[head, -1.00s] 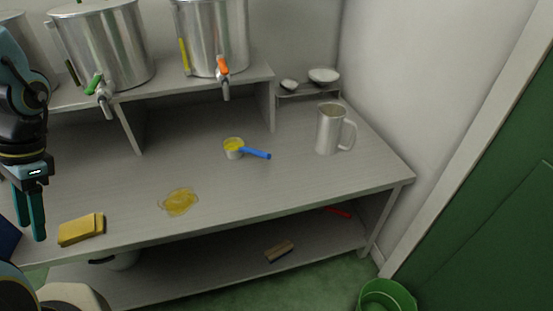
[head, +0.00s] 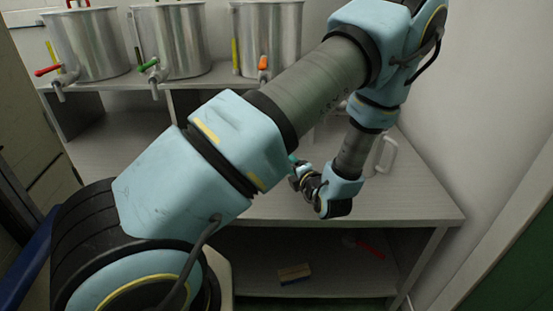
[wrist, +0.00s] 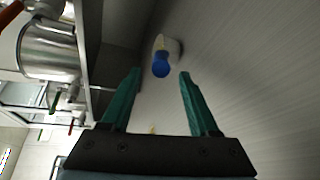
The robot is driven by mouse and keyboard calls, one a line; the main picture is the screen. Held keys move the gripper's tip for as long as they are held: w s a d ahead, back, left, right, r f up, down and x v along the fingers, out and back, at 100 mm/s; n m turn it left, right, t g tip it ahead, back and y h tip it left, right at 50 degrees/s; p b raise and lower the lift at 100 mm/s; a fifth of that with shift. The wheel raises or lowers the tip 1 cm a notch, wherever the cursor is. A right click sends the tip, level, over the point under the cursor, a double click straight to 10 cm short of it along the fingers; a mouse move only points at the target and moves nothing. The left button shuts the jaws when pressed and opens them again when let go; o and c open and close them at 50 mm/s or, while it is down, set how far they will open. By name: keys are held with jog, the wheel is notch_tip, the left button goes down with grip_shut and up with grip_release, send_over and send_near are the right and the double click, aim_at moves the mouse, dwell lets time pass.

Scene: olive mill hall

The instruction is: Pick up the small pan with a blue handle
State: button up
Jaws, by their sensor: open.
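The small pan with a blue handle shows in the wrist view, its pale cup (wrist: 168,45) lying beyond the round end of the blue handle (wrist: 160,67), which points towards me. My gripper (wrist: 160,74) is open and empty, its two teal fingers on either side of the handle's line in that view. I cannot tell whether the handle end is between the fingertips or just past them. In the head view my gripper (head: 293,160) is low over the worktop, mostly hidden by my arm. The pan is hidden there.
The grey worktop (head: 420,190) has a metal jug (head: 388,152) at its right, partly behind my arm. Steel tanks with taps (head: 265,40) stand on a raised shelf at the back. A brush (head: 294,273) lies on the lower shelf.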

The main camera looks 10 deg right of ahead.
jog(key=p+x, duration=0.1)
jog(key=x, duration=0.7)
jog(key=shift+w+d, duration=0.1)
jog(key=shift+w, duration=0.2)
jog(key=shift+c, duration=0.3)
grip_shut()
dwell(0.8)
